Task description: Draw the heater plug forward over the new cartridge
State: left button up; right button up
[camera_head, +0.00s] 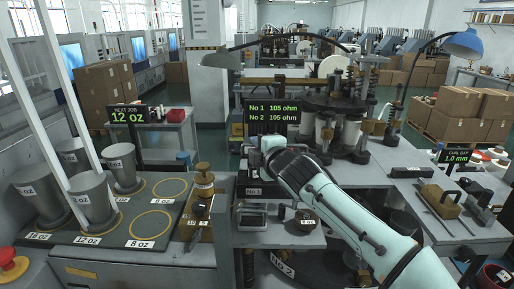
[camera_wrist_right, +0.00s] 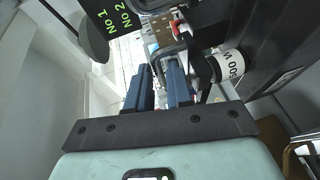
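My right arm comes in from the lower right in the head view, and its gripper end (camera_head: 262,150) is at the station labelled No 1, below the ohm display. In the right wrist view, the two blue fingers of my right gripper (camera_wrist_right: 160,72) stand close together with a narrow gap. A grey handle-like loop (camera_wrist_right: 176,48), perhaps the heater plug, is at the fingertips; whether they clamp it is unclear. My left gripper is out of view.
The display (camera_head: 272,117) reads No 1 and No 2 at 105 ohm. Grey cups (camera_head: 90,197) stand on the left bench beside a brass-coloured tool (camera_head: 204,180). A dark carousel machine (camera_head: 345,105) is behind. The right bench carries a wooden-topped block (camera_head: 440,200).

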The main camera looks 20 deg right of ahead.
pick_arm(q)
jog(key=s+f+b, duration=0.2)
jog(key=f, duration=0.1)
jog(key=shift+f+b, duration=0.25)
jog(key=shift+b, duration=0.15)
pick_arm(e)
jog(key=s+r, duration=0.2)
jog(key=s, duration=1.1)
jog(key=shift+a, duration=0.4)
jog(key=shift+r, duration=0.1)
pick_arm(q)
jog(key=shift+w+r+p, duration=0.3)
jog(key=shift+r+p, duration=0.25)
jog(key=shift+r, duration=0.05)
pick_arm(e)
jog(key=w, duration=0.5)
jog(key=w+f, duration=0.1)
jog(key=w, duration=0.4)
jog(key=w+d+f, duration=0.1)
jog(key=w, duration=0.4)
jog(key=shift+f, duration=0.25)
jog(key=shift+c, duration=0.2)
jog(key=shift+s, duration=0.1)
grip_shut()
